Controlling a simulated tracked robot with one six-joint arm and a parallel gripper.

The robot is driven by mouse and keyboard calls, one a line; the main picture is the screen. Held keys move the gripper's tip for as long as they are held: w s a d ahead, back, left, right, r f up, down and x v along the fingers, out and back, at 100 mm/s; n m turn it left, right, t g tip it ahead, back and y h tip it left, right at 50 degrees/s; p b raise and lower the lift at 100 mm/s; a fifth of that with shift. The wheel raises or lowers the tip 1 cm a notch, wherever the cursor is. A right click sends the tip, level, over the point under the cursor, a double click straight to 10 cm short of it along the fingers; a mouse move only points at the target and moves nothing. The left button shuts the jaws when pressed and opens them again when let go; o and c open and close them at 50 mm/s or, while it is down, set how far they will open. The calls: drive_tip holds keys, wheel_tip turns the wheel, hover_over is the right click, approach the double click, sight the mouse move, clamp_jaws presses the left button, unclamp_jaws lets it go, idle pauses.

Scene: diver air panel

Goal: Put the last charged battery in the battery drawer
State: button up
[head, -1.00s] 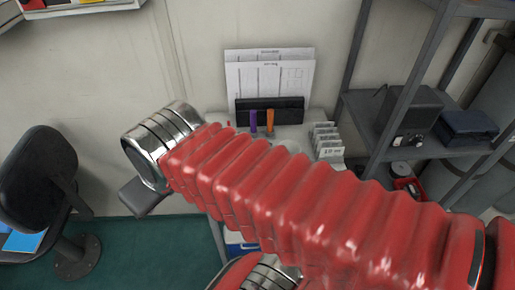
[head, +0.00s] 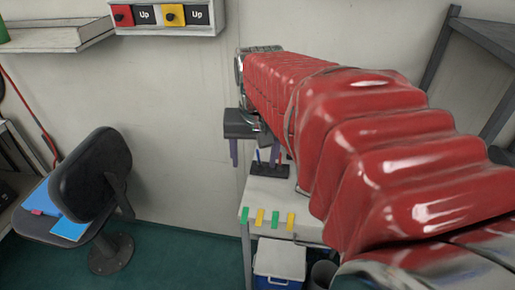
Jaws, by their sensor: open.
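My gripper (head: 249,152) is at the end of my red-sleeved arm, a dark grey block with fingers pointing down. It is open, with nothing seen between its fingers. It appears in front of the wall, around the back left of a white table (head: 265,192); its height above the table is hard to tell. I cannot make out a charged battery or a battery drawer in this view. My arm hides the right part of the table and much of what lies behind it.
A blue-and-white cooler (head: 279,262) is below. A chair (head: 92,175) stands left. A wall box (head: 165,16) with "Up" labels hangs above.

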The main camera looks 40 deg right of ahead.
drive_tip(key=s+d+f+m+g, duration=0.1)
drive_tip(key=s+d+m, duration=0.1)
drive_tip(key=d, duration=0.7)
drive_tip(key=s+d+f+m+g+y, duration=0.1)
drive_tip(key=d+m, duration=0.3)
drive_tip(key=d, duration=0.6)
drive_tip(key=shift+s+f, duration=0.4)
drive_tip(key=shift+f, duration=0.4)
drive_tip(key=shift+f, duration=0.15)
wheel_tip(320, 180, down, 8)
drive_tip(key=shift+f, duration=0.15)
drive_tip(key=shift+w+f, duration=0.15)
drive_tip(key=shift+f, duration=2.45)
